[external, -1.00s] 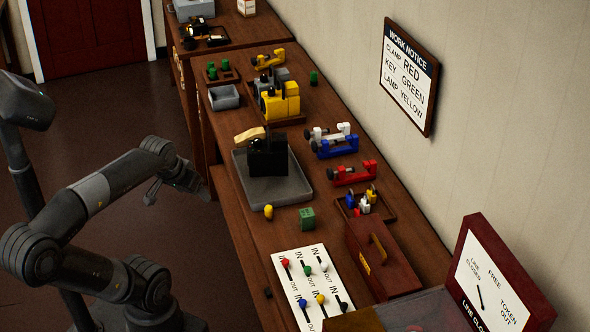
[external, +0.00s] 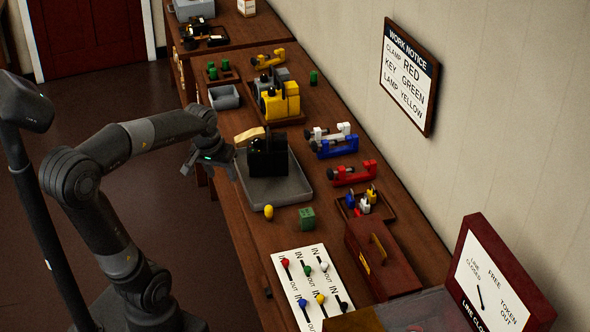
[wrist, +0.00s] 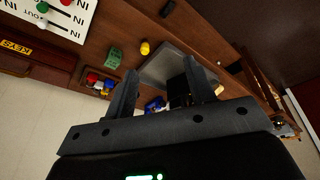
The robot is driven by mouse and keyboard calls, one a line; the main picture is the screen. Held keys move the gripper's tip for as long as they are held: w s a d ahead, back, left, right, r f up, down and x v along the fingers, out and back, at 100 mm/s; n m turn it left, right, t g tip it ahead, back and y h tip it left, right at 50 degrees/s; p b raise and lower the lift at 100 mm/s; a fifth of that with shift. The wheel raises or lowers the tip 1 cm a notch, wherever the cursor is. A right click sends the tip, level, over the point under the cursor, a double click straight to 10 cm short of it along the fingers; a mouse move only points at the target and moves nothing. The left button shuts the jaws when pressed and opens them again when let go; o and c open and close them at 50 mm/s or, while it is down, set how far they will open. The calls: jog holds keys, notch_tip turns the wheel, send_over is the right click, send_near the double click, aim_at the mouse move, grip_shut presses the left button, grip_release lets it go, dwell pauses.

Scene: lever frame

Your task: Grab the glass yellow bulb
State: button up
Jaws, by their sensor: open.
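A small yellow bulb (external: 268,211) lies on the wooden bench, just off the near corner of the grey tray (external: 290,193). It also shows in the wrist view (wrist: 145,47), beyond and between my fingertips. My gripper (external: 205,170) is open and empty. It is in the air to the left of the grey tray, at the bench's front side, apart from the bulb. In the wrist view my two fingers (wrist: 158,82) are spread with nothing between them.
A black box-like object (external: 268,158) stands in the tray. A green block (external: 307,218) lies right of the bulb. A white lever panel (external: 312,285) with coloured knobs is nearer the camera. Red (external: 352,174), blue and white clamps lie toward the wall.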

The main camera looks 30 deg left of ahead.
jog(key=w+d+f+n+g, duration=0.1)
jog(key=w+d+f+g, duration=0.15)
jog(key=w+f, duration=0.45)
jog(key=n, duration=0.1)
send_over(269, 207)
notch_tip(269, 207, down, 4)
jog(key=shift+g, duration=0.45)
jog(key=f, duration=0.5)
jog(key=shift+w+f, duration=0.15)
jog(key=shift+w, duration=0.25)
jog(key=f, duration=0.2)
jog(key=s+f, duration=0.1)
jog(key=f, duration=0.1)
jog(key=shift+f, duration=0.1)
jog(key=shift+w+f, duration=0.1)
jog(key=shift+f, duration=0.4)
jog(key=shift+c, duration=0.5)
jog(key=c, duration=1)
